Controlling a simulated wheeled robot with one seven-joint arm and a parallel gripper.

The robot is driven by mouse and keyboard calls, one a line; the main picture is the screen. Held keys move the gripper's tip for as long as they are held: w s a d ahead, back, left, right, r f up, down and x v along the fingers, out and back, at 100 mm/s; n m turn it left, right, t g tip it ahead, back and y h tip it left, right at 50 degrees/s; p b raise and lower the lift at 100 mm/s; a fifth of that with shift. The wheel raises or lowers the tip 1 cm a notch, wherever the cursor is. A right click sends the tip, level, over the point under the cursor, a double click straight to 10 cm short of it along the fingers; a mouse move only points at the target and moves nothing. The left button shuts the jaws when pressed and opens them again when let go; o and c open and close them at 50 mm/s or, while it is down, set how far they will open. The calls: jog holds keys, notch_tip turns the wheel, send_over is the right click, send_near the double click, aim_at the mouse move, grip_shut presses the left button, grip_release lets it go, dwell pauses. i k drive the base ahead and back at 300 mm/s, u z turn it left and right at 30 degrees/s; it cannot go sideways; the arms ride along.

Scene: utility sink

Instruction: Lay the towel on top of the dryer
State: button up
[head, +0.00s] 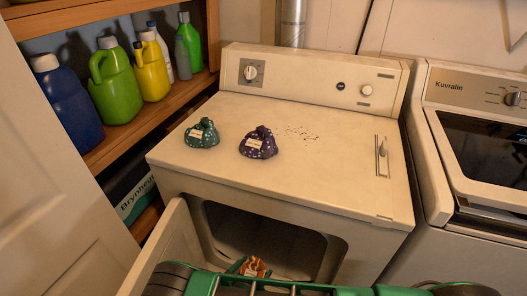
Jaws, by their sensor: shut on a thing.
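The dryer (330,170) is the cream machine in the middle, with its front door hanging open. A crumpled green spotted towel (202,134) and a crumpled purple spotted towel (259,142) lie on its top, each with a pale label. A small orange towel (256,266) with a white patch shows at the dryer's dark opening, low in the picture. My gripper (250,270) is there, shut on the orange towel. My green and black arm hides most of the gripper and the lower part of the towel.
The open dryer door (165,250) stands left of the opening. A second machine (480,150) stands close on the right. Wooden shelves (150,113) on the left hold several bottles. The right half of the dryer top is clear except for dark specks and a small handle (382,155).

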aim_at(317, 160)
jog(key=z, duration=0.4)
jog(key=k, duration=0.8)
jog(key=z, duration=0.5)
